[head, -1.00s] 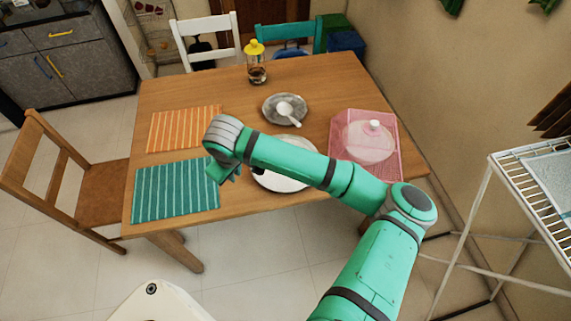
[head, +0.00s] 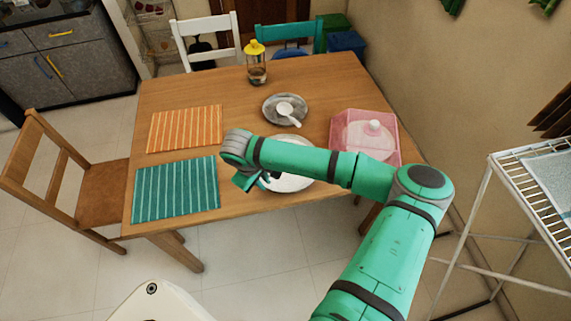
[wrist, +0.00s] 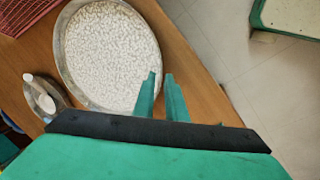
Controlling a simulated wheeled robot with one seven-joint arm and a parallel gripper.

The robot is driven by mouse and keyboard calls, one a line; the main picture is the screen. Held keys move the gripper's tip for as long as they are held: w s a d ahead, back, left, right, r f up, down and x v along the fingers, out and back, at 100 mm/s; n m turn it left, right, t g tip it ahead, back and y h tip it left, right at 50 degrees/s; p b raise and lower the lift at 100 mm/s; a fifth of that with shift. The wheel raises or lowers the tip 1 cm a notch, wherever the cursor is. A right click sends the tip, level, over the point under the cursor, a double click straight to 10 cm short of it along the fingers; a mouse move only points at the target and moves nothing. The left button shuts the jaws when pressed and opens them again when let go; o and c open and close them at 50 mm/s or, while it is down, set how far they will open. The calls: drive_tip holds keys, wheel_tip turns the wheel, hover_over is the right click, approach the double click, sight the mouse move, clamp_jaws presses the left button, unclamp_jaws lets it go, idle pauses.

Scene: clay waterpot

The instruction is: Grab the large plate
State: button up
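The large plate (head: 292,182) is white and round and lies near the front edge of the table, partly hidden by my arm in the head view. In the wrist view the large plate (wrist: 110,50) shows a pale speckled face and a grey rim. The left finger overlaps the plate's rim in the wrist view and the right one shows against the wooden table. In the head view my gripper (head: 256,182) is at the plate's left side. I cannot tell whether it touches the plate.
A small grey plate (head: 272,104) with a white spoon (head: 287,111) lies behind. A pink transparent box (head: 350,125) stands to the right, a yellow-topped bottle (head: 257,68) at the back. Orange (head: 186,127) and teal (head: 175,190) striped mats lie left on the table (head: 330,85).

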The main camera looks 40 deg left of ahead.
drive_tip(key=shift+a+x, duration=0.2)
drive_tip(key=shift+x, duration=1.65)
clamp_jaws()
drive_tip(key=shift+r, duration=0.2)
